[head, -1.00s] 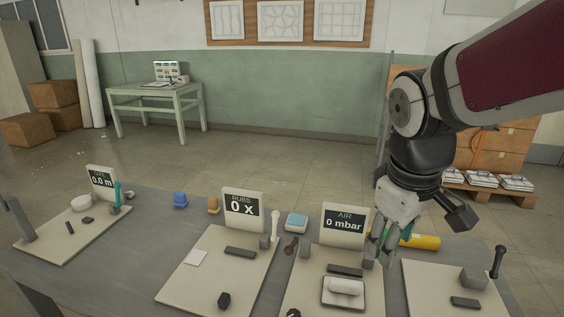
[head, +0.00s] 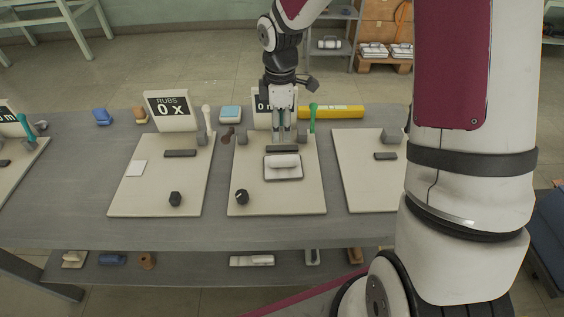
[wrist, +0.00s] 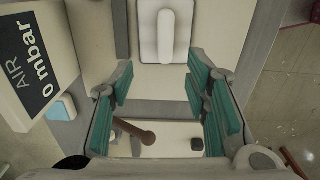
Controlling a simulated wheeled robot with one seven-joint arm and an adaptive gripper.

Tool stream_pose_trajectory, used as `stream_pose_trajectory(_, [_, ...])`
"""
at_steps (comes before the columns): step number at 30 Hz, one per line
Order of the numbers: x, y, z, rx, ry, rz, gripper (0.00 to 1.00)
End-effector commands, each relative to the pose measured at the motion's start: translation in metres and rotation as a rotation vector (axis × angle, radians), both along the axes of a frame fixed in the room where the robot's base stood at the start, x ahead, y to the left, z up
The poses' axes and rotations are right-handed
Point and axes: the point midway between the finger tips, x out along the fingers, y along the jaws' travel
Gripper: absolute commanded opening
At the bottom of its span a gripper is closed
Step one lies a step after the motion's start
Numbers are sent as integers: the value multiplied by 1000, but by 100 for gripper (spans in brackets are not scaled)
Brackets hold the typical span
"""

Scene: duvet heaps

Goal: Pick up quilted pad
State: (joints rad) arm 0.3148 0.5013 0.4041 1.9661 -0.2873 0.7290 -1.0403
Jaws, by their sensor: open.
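My gripper (head: 283,140) hangs pointing down over the back part of the middle board, by the air sign. Its teal-padded fingers are spread apart in the wrist view (wrist: 160,95), with nothing held between them. A white flat piece with a raised rounded bar (head: 283,166) lies on that board, just in front of the fingers. It also shows at the top of the wrist view (wrist: 152,32), beyond the fingertips and apart from them. A thin white square (head: 137,169) lies flat on the board to the left. I cannot tell for sure which is the quilted pad.
The air sign (wrist: 35,60) stands close beside my gripper. A green-handled tool (head: 312,118) and a yellow bar (head: 335,112) are right of it. A black knob (head: 241,196) stands on the board's front left. The grey table (head: 70,190) has free room at left.

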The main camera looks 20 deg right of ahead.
Motion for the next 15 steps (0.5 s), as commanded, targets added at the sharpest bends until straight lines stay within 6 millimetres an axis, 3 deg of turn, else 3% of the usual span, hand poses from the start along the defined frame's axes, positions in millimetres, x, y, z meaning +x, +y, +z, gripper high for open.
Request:
stream_pose_trajectory(6, [-2,1,-43,1,5,-1,43])
stream_pose_trajectory(15, [-2,0,-67,1,2,-2,43])
